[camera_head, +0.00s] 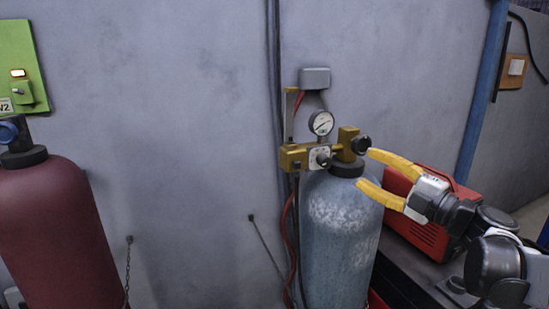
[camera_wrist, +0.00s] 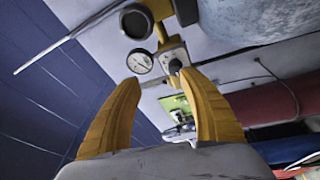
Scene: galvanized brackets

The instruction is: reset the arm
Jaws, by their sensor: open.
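My gripper (camera_head: 366,170) has two yellow fingers and is at the right in the head view, in front of the grey gas cylinder's top. It is open, with nothing between its fingers. In the wrist view my gripper (camera_wrist: 160,95) points toward the brass regulator, whose gauge (camera_wrist: 140,61) and dark knob (camera_wrist: 175,65) show beyond the fingertips. The brass regulator (camera_head: 293,158) sits on the grey cylinder (camera_head: 338,240), with a round gauge (camera_head: 321,123) on top. The upper fingertip is close to the black knob (camera_head: 361,145) at the regulator's right; I cannot tell whether they touch.
A dark red cylinder (camera_head: 50,235) stands at the left below a green panel (camera_head: 20,65). A red machine (camera_head: 420,235) stands on a dark bench behind my arm. A grey box (camera_head: 314,78) and cables are on the wall. A chain (camera_head: 127,270) hangs between the cylinders.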

